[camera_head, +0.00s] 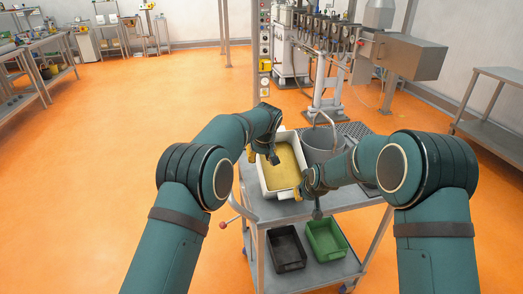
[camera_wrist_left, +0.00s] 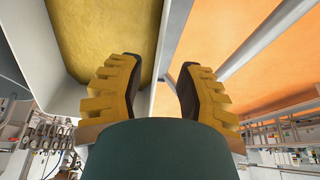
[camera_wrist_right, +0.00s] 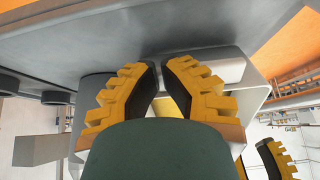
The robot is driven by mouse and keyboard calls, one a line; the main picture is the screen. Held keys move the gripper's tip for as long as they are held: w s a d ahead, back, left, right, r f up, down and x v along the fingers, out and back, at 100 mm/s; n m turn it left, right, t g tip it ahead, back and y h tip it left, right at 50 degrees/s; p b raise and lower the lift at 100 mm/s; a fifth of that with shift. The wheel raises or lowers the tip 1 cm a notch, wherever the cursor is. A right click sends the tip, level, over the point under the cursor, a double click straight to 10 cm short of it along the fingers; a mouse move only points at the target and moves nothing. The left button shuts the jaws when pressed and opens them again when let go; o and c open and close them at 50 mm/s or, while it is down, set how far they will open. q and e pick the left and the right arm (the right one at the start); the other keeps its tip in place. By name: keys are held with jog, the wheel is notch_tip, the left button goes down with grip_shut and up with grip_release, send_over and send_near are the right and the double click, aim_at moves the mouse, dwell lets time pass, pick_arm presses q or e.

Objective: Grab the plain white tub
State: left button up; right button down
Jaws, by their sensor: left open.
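The white tub (camera_head: 267,187), a long open rectangular container with a yellow mass inside, sits on the metal cart's top. My left gripper (camera_head: 262,156) is at the tub's left long side. In the left wrist view its fingers (camera_wrist_left: 160,80) are apart, one over the yellow contents and one outside the wall (camera_wrist_left: 146,95). My right gripper (camera_head: 305,190) is at the tub's near right corner. In the right wrist view its fingertips (camera_wrist_right: 161,68) are close together with a narrow gap; whether they hold anything is unclear.
A grey metal bucket (camera_head: 319,143) with a raised handle stands right of the tub. The cart (camera_head: 275,213) carries a black bin (camera_head: 286,249) and a green bin (camera_head: 327,240) on its lower shelf. Machinery (camera_head: 325,50) stands behind. Open orange floor (camera_head: 120,130) lies to the left.

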aim_at(259, 167)
pick_arm(q)
jog(key=x, duration=0.7)
jog(key=shift+a+f, duration=0.1)
jog(key=shift+f, duration=0.2)
pick_arm(e)
jog(key=shift+f, duration=0.2)
pick_arm(q)
grip_shut()
pick_arm(e)
jog(key=shift+s, duration=0.1)
pick_arm(q)
jog(key=shift+w+f, duration=0.1)
jog(key=shift+w, duration=0.05)
pick_arm(e)
jog(key=shift+r, duration=0.7)
